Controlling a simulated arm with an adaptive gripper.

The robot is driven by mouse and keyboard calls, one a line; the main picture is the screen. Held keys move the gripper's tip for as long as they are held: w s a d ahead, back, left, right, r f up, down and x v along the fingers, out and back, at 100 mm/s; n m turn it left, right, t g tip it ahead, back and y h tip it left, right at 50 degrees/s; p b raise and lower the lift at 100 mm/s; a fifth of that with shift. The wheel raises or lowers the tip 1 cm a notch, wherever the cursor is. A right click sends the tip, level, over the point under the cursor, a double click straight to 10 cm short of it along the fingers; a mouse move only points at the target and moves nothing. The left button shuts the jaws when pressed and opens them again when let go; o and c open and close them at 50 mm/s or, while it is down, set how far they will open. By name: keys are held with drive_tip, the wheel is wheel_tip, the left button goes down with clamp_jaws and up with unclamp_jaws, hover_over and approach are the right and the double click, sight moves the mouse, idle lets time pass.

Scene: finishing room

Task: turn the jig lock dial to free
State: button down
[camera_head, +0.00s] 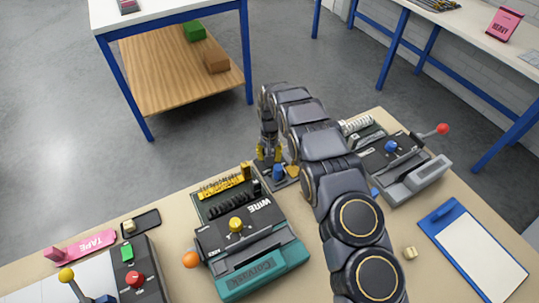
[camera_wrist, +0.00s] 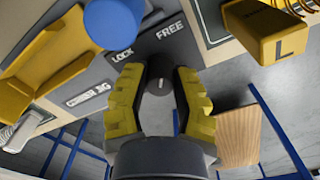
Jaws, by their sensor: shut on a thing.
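The jig (camera_head: 292,170) is a small dark plate at the far edge of the bench, partly hidden by my arm. In the wrist view its dark plate (camera_wrist: 145,45) carries the printed words LOCK and FREE. The lock dial (camera_wrist: 159,84) is a small dark round knob with a light mark. Where the mark points is hard to tell. My gripper (camera_wrist: 160,98) has its yellow-padded fingers shut on the dial, one on each side. In the head view my gripper (camera_head: 268,152) points down at the jig, and the dial is hidden there.
On the jig, a blue knob (camera_wrist: 112,22) and a yellow part (camera_wrist: 50,50) lie close to my fingers. A yellow block marked L (camera_wrist: 280,45) is nearby. The teal WIRE machine (camera_head: 262,272) stands left of my arm, a grey machine (camera_head: 415,180) right.

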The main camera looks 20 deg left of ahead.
drive_tip(key=shift+f+m, duration=0.1)
drive_tip(key=shift+m, duration=0.3)
drive_tip(key=c, duration=0.7)
unclamp_jaws()
drive_tip(key=shift+c, duration=0.2)
wheel_tip(320, 180, up, 12)
drive_tip(key=shift+m, duration=0.6)
wheel_tip(320, 180, down, 4)
drive_tip(key=shift+f, duration=3.9)
